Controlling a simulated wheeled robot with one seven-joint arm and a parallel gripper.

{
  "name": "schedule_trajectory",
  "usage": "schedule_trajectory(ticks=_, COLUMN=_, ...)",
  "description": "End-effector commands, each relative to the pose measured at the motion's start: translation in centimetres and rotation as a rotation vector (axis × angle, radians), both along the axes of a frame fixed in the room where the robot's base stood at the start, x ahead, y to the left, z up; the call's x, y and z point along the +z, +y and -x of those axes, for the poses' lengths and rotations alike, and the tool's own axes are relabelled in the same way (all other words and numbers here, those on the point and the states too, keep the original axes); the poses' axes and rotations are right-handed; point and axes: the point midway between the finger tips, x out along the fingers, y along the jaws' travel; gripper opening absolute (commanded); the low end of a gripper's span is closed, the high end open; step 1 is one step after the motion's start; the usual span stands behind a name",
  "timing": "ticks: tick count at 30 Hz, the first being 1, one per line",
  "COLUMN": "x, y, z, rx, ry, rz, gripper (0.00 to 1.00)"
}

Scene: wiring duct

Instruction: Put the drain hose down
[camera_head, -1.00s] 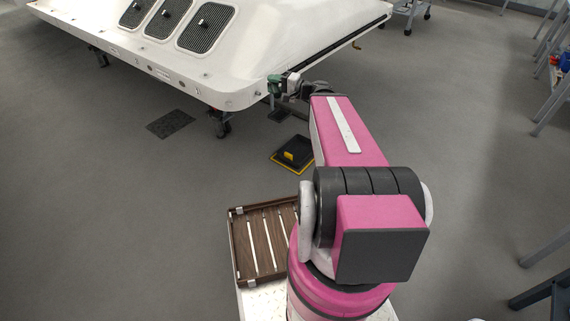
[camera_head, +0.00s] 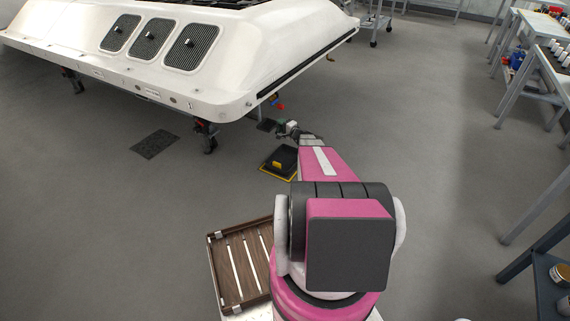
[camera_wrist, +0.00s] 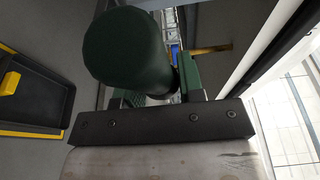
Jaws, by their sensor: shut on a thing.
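My gripper (camera_head: 283,128) is low and small in the head view, beyond the black pad with yellow edging and to the right of the white body's lower corner. In the wrist view my gripper (camera_wrist: 163,84) is shut on a dark green rounded cylinder (camera_wrist: 125,45), which I take to be the drain hose. The cylinder points toward the wrist camera and hides much of the jaws. Its far end is hidden, and in the head view it is too small to make out clearly.
The white body (camera_head: 180,65) stands raised on legs at upper left. The black pad (camera_head: 268,170) with a yellow block lies on the floor. A brown slatted tray (camera_head: 213,262) is near my base. A dark floor grate (camera_head: 155,144) is at left. Benches line the right; open floor lies between.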

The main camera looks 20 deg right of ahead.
Motion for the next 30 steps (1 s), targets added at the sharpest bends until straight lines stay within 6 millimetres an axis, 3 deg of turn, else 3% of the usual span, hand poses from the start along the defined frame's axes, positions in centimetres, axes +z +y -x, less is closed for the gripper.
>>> schedule_trajectory(ticks=1, x=-3.1, y=-1.9, z=-1.6, rx=-0.030, ry=0.003, rz=-0.002, gripper=0.15)
schedule_trajectory(ticks=9, x=-15.6, y=-9.2, z=-4.7, rx=-0.190, ry=0.002, rz=-0.002, gripper=0.15)
schedule_trajectory(ticks=15, x=-22.6, y=-12.8, z=-5.3, rx=-0.273, ry=0.002, rz=-0.001, gripper=0.15)
schedule_trajectory(ticks=23, x=-26.1, y=-14.2, z=-5.8, rx=-0.311, ry=-0.001, rz=-0.001, gripper=0.15)
schedule_trajectory(ticks=30, x=-28.7, y=-12.4, z=-9.7, rx=-0.310, ry=-0.001, rz=-0.001, gripper=0.15)
